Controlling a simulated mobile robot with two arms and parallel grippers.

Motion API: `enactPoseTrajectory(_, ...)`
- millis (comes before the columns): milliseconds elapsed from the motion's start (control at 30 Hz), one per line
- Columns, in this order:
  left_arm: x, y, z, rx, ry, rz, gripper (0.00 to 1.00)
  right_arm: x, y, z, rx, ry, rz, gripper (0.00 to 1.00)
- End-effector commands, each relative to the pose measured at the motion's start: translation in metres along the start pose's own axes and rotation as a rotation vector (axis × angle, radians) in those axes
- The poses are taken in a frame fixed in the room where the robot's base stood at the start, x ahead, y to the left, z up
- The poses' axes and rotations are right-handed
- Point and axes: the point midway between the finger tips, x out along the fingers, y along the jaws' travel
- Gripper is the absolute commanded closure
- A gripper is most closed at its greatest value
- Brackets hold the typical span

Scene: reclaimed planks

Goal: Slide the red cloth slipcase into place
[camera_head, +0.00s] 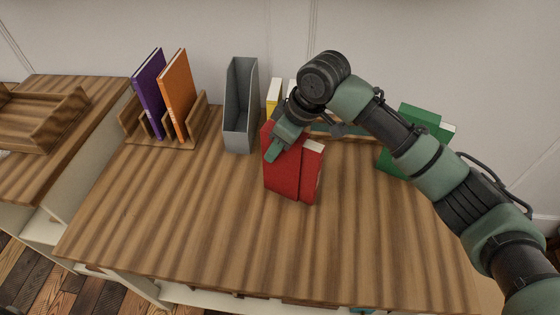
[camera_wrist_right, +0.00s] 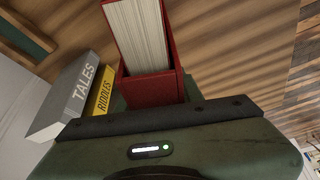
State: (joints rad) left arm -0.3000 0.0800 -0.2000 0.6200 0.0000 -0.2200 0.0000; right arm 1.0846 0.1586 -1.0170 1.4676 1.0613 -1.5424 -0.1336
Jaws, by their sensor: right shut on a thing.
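The red slipcase (camera_head: 285,178) stands roughly upright on the wooden top, near the middle of the head view. A pale page block shows at its upper right. In the right wrist view the red slipcase (camera_wrist_right: 154,92) has red sides around white pages. My right gripper (camera_head: 277,150) is shut on the slipcase's upper left part, reaching down from above. Its fingers partly cover the slipcase, and I cannot tell whether the base touches the wood. My left gripper is out of view.
A grey magazine file (camera_head: 239,112) stands left of the slipcase. A yellow book (camera_head: 273,93) is behind it. A wooden rack (camera_head: 198,113) holds purple (camera_head: 149,92) and orange (camera_head: 177,92) books. Green book-like things (camera_head: 419,115) stand right, behind my arm. The front wood is clear.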

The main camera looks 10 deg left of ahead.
Motion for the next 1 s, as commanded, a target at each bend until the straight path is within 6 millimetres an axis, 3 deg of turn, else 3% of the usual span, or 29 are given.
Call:
enactPoseTrajectory(167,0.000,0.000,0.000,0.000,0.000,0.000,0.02,-0.002,0.003,0.000,0.000,0.003,0.002,1.00)
enactPoseTrajectory(1000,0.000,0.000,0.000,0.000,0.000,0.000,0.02,-0.011,0.054,0.022,0.001,0.003,0.003,1.00)
